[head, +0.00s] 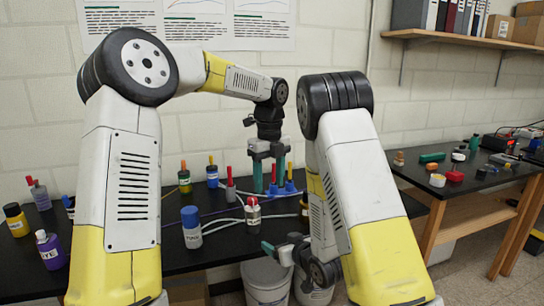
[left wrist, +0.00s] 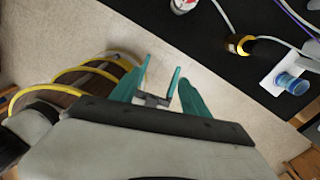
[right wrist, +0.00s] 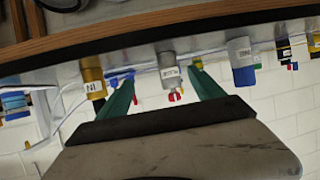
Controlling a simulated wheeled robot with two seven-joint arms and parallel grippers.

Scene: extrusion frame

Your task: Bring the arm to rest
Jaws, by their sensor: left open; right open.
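My left gripper (head: 269,174) hangs with its teal fingers pointing down and apart in the head view. Behind it are bottles on the black table. In the left wrist view its fingers (left wrist: 162,64) are open and empty, with pale floor behind them. My right gripper (head: 268,246) is lower, near the front of the table, partly hidden by its own arm. In the right wrist view its fingers (right wrist: 163,75) are spread and empty, with upside-down bottles beyond them. A silver bottle (right wrist: 168,65) shows between the fingers there; contact is not visible.
The black table (head: 215,248) holds a blue-capped white bottle (head: 191,232), a purple bottle (head: 51,252), a yellow bottle (head: 16,222) and loose cables. White buckets (head: 265,283) stand below its front. A second bench (head: 470,180) with small items is at right, below a wall shelf (head: 460,40).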

